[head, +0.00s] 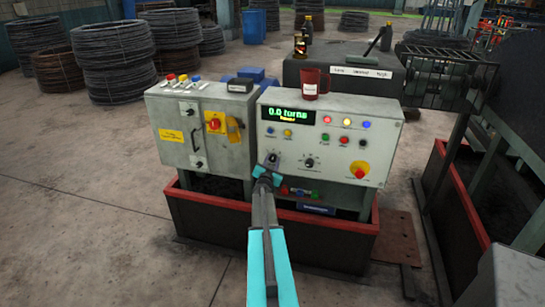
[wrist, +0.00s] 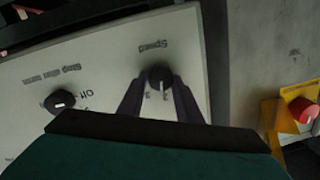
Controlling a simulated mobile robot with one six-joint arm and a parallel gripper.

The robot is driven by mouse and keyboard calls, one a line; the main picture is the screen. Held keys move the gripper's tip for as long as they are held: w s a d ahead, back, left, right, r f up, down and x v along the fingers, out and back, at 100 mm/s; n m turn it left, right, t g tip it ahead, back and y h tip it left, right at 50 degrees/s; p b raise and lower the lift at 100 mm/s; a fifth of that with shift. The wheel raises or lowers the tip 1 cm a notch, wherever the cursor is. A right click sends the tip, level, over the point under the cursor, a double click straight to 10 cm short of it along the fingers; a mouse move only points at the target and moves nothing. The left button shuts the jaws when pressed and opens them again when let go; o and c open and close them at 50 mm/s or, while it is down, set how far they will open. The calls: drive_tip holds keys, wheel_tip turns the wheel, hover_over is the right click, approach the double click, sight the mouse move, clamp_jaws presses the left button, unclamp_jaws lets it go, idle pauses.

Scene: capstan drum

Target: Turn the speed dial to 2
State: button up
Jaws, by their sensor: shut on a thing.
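The speed dial (wrist: 159,77) is a small round black knob with a white pointer line, on the pale panel under the upside-down word "Speed" in the wrist view. Its pointer aims down the picture, by small numerals too dim to read surely. In the head view the dial (head: 272,157) is at the lower left of the right-hand control box (head: 340,111). My gripper (head: 267,174) reaches it from below. In the wrist view my gripper's dark fingers (wrist: 159,88) lie on both sides of the knob, shut on it.
A second black knob (wrist: 61,101), marked "Stop after turns", is beside the dial. The display (head: 288,114) reads 0.0 turns. A red emergency button (head: 360,170) is at right. A left-hand box (head: 204,130) carries a red-and-yellow switch (head: 215,122).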

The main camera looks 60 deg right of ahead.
drive_tip(key=shift+r+n+p, duration=0.1)
drive_tip(key=shift+n+p, duration=0.5)
drive_tip(key=shift+p, duration=0.35)
drive_tip(key=shift+w+a+n+p, duration=0.1)
drive_tip(key=shift+n+p, duration=0.3)
drive_tip(key=shift+p, duration=0.1)
drive_tip(key=o, duration=1)
drive_tip(key=shift+o, duration=0.2)
drive_tip(key=shift+a, duration=0.1)
drive_tip(key=b+v, duration=0.3)
drive_tip(key=v, duration=1)
drive_tip(key=shift+a, duration=0.3)
drive_tip(key=shift+r, duration=0.1)
